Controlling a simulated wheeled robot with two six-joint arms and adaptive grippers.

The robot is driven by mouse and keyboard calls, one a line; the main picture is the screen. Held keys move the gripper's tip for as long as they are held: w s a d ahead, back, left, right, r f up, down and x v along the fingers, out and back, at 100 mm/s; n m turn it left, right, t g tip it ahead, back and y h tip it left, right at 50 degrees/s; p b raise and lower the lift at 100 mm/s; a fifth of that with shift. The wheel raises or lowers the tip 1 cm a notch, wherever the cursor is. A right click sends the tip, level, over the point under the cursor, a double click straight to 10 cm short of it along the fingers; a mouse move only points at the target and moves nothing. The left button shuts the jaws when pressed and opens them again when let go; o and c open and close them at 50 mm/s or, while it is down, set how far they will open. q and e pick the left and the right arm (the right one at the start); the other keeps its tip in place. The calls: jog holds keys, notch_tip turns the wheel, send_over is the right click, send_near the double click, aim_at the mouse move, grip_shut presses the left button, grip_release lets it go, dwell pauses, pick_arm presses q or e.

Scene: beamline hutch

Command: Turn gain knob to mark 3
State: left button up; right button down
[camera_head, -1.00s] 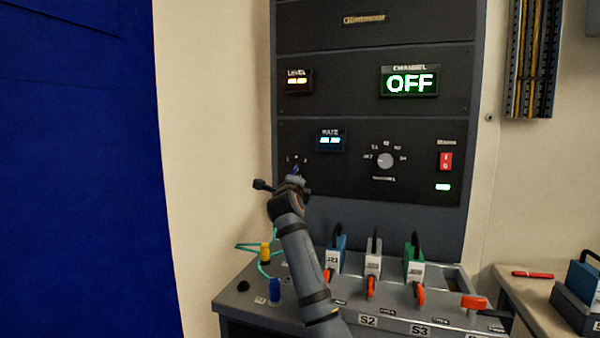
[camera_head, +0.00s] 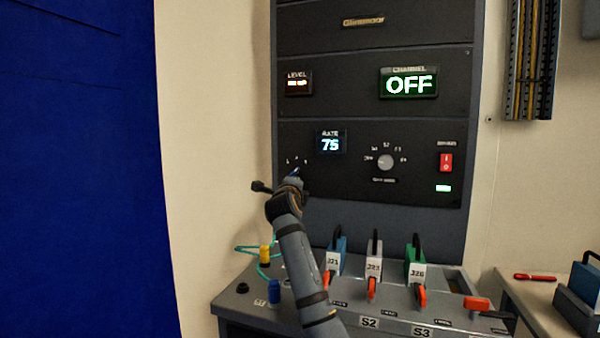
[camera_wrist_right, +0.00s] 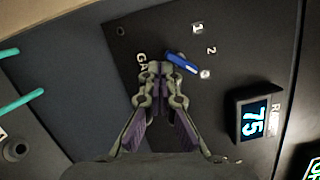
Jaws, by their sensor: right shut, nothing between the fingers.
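The gain knob (camera_wrist_right: 182,63) is a blue bar on the dark panel in the right wrist view. Its right end points at the third mark (camera_wrist_right: 205,74), whose numeral is hard to read. Marks 1 (camera_wrist_right: 197,27) and 2 (camera_wrist_right: 211,50) lie above it. My right gripper (camera_wrist_right: 160,68) is shut and empty, its fingertips close to the knob's left end; I cannot tell whether they touch it. In the head view my right gripper (camera_head: 289,184) covers most of the knob (camera_head: 294,171). My left gripper is not in view.
The rate display (camera_head: 330,144) reads 75 and the channel display (camera_head: 408,84) reads OFF. A larger round knob (camera_head: 385,162) and a red switch (camera_head: 446,162) are to the right. Below, a desk holds several plugs with orange levers (camera_head: 371,289) and a blue cap (camera_head: 274,292).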

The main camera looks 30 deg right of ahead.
jog(key=v, duration=1.2)
